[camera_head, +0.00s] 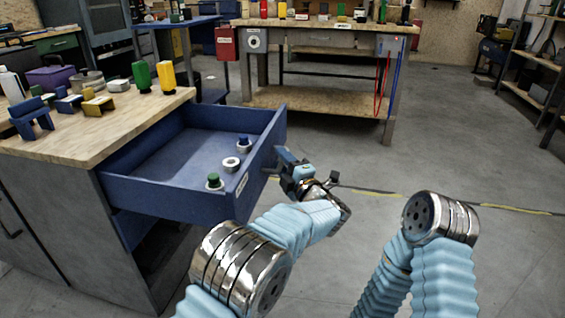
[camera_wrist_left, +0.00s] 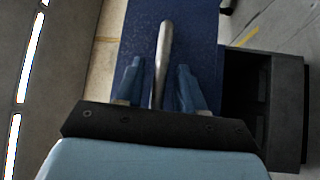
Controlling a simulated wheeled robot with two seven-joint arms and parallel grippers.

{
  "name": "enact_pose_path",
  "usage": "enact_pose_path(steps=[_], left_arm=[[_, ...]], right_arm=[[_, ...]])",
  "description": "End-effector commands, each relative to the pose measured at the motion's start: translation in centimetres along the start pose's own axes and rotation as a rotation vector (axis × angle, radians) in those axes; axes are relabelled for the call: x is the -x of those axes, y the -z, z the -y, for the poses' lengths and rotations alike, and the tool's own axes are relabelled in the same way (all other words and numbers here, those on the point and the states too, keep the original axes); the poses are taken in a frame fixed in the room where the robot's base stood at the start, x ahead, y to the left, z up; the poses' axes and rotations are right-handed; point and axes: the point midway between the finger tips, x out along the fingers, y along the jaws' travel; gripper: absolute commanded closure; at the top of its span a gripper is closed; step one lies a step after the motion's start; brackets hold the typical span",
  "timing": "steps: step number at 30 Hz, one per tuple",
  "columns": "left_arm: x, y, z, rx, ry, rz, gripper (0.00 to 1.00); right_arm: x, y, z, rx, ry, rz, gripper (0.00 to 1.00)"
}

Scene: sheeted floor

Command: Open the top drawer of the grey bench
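The grey bench (camera_head: 60,220) has a wooden top and stands at the left. Its blue top drawer (camera_head: 170,200) is pulled well out, with its inside showing. My left gripper (camera_head: 277,160) is at the outer side of the drawer's front panel. In the left wrist view, its two blue fingers (camera_wrist_left: 159,88) stand either side of a metal bar handle (camera_wrist_left: 163,45), with visible gaps between fingers and bar. The handle is hidden in the head view. My right arm shows at the lower right, but its gripper is out of view.
Small round items, one green-topped (camera_head: 214,183), one white ring (camera_head: 231,163) and one blue-topped (camera_head: 244,144), sit in the drawer. Bottles and blocks stand on the bench top. A second workbench (camera_head: 320,97) is behind. The floor at right is clear.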

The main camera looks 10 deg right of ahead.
Motion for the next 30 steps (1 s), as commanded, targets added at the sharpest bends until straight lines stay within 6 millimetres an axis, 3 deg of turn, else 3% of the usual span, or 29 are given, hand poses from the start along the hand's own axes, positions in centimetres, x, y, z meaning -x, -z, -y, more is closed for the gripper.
enact_pose_path(steps=[5,12,16,30], left_arm=[[1.1,0.0,0.0,0.000,0.000,0.001,0.62],[5.4,-0.1,0.0,0.000,0.001,0.003,0.62],[7.0,-0.1,0.0,0.000,0.000,0.002,0.62],[7.5,0.0,0.0,0.000,0.000,0.000,0.62]], right_arm=[[-0.1,0.0,0.0,0.000,0.000,0.000,0.04],[-0.2,0.0,-0.1,0.000,0.000,0.001,0.04],[-0.2,0.0,-0.1,0.000,0.001,0.001,0.04],[-0.2,0.0,-0.1,0.000,0.001,0.000,0.04]])
